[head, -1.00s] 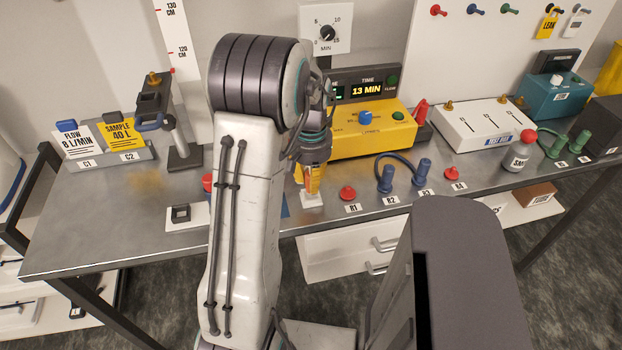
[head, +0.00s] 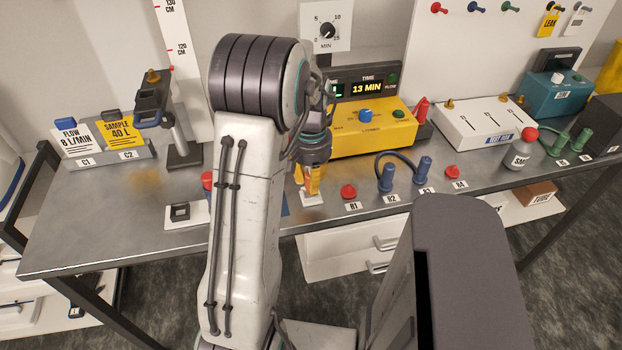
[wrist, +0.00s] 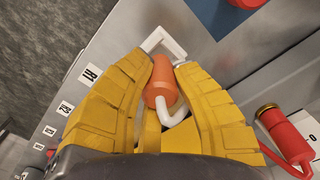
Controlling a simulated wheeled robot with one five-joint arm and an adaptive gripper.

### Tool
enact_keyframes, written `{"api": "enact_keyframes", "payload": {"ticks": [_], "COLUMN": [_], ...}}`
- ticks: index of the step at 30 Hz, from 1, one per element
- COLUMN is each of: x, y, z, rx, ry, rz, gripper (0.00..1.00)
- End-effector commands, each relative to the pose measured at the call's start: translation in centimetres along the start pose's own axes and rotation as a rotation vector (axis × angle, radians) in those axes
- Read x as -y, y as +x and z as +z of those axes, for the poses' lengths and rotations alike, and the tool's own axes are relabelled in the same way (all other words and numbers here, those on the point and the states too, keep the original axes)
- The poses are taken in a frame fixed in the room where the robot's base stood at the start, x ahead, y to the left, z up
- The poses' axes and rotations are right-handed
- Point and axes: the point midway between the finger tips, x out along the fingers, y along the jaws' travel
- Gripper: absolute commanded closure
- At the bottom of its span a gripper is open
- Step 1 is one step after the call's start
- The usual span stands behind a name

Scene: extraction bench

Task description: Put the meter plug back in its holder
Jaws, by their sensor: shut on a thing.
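The meter plug is an orange cylinder (wrist: 160,80) with a white bent cable at its near end, in the wrist view. My gripper (wrist: 158,75) is shut on it with its yellow fingers on either side. A white square holder (wrist: 172,46) shows just beyond the plug's far end. I cannot tell whether the plug's tip is in the holder or above it. In the head view, my gripper (head: 314,180) points down over the white holder (head: 313,199) near the bench's front edge, and the plug is mostly hidden by the fingers and arm.
A red knob (head: 348,191) stands at the R1 label to the right, then blue plugs (head: 386,178) joined by a cable. The yellow meter box (head: 372,135) is behind. A white block with a dark square socket (head: 180,212) lies to the left.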

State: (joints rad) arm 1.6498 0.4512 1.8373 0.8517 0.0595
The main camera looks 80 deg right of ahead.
Motion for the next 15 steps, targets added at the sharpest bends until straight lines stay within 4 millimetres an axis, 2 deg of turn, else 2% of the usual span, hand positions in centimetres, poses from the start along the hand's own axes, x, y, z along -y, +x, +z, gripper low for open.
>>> {"api": "enact_keyframes", "payload": {"ticks": [15], "x": [0.0], "y": [1.3], "z": [0.0], "rx": [0.000], "ry": [0.000], "rz": [0.000], "gripper": [1.00]}}
